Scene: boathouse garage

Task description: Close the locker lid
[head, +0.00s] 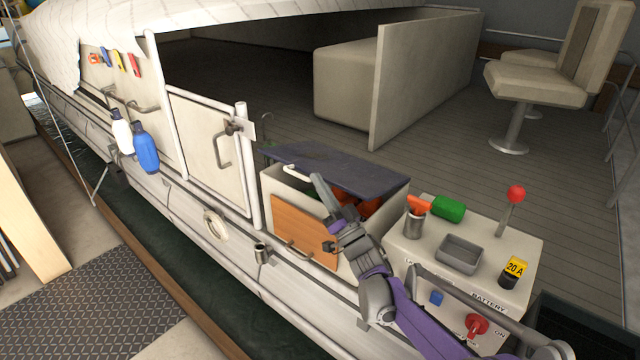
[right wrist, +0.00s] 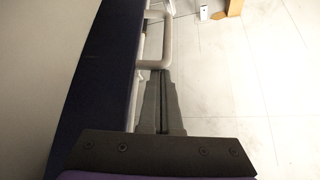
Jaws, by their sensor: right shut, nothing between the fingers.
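The locker (head: 283,197) is a cream box with a wood-coloured front door (head: 302,228). Its dark navy lid (head: 335,165) is tilted, partly open, with red and green things showing in the gap beneath. A pale handle (head: 296,170) is on the lid's front edge. My right gripper (head: 317,183) is shut and empty in front of the lid, close to this handle. In the right wrist view the shut fingers (right wrist: 158,82) point at a pale loop handle (right wrist: 163,48), beside the dark lid (right wrist: 95,85). I cannot tell whether they touch. My left gripper is not in view.
Right of the locker stands a console (head: 420,262) with a metal cup (head: 414,226), a green object (head: 448,207), a grey tray (head: 460,252) and a red-knobbed lever (head: 516,194). A cream gate (head: 210,150) is on the left.

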